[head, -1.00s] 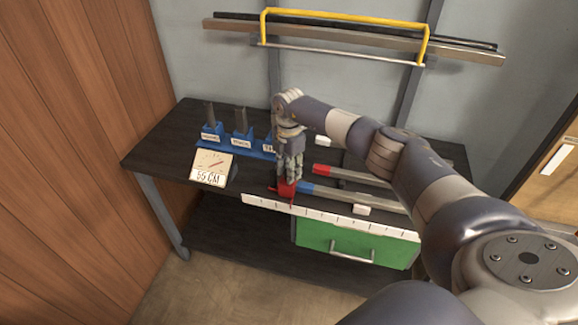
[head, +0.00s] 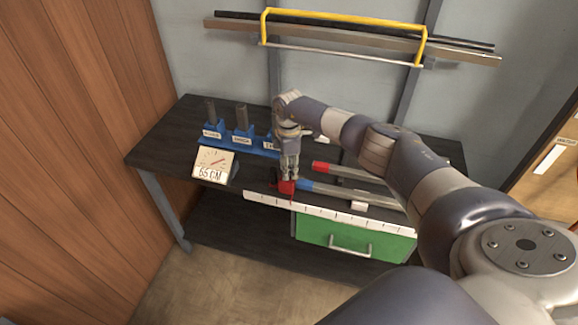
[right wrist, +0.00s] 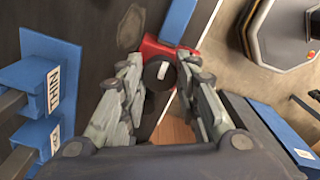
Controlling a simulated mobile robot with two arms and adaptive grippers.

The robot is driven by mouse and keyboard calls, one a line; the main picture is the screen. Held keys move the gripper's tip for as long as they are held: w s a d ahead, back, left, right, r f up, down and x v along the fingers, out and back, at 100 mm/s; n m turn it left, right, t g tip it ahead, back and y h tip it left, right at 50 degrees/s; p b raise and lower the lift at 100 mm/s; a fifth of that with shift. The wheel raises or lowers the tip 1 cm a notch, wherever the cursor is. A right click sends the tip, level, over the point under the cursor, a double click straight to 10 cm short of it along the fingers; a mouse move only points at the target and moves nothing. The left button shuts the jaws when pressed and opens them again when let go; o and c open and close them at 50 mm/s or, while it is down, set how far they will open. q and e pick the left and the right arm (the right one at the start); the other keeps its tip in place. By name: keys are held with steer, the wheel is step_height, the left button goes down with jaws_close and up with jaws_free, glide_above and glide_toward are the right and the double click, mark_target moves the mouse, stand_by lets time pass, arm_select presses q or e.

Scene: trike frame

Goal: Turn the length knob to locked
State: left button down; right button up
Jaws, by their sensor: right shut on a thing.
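The length knob is a round black knob with a white pointer mark (right wrist: 160,74), seen in the right wrist view on top of a red block (right wrist: 150,46). The red block also shows in the head view (head: 287,188) at the left end of a blue-and-grey bar (head: 335,194). My right gripper (head: 289,176) points down over the block, its fingers on either side of the knob and shut on it. No lettering around the knob can be read. The left gripper is not in view.
A card with a dial and a "CM" length (head: 213,164) stands left of the gripper. Blue holders (head: 242,136) with upright grey pieces stand behind it. A white ruler strip (head: 330,213) runs along the front edge, above a green drawer (head: 355,241).

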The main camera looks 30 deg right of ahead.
steer(key=shift+w+r, duration=0.1)
steer(key=o, duration=1.1)
step_height(320, 180, up, 12)
steer(key=shift+f, duration=0.1)
stand_by(0.3)
